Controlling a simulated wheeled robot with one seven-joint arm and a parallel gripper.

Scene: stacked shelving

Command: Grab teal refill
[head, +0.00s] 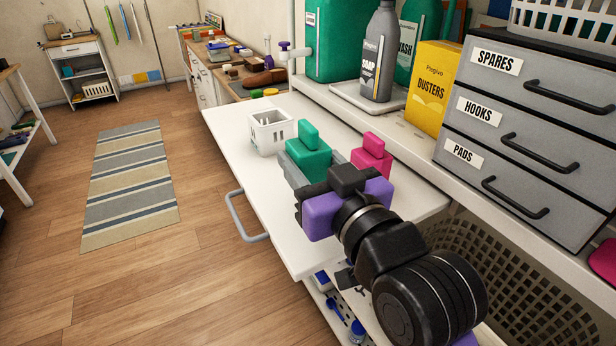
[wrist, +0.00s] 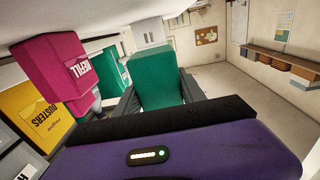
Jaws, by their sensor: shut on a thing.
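The teal refill (head: 308,160) is a block with a smaller raised top, over the white pull-out board in the head view. My gripper (head: 322,178) is shut on it from the near side. In the wrist view the teal refill (wrist: 155,78) sits between my two dark fingers (wrist: 157,102). I cannot tell whether it touches the board or is slightly lifted. A magenta refill (head: 372,155) of similar shape stands just right of my gripper. In the wrist view the magenta refill (wrist: 72,62) shows a REFILL label at the left.
A white basket (head: 268,132) stands close behind the teal refill on the white board (head: 240,150). The shelf at right holds a grey soap bottle (head: 381,55), a yellow dusters box (head: 431,85) and grey drawers (head: 520,130). The board's left part is clear.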

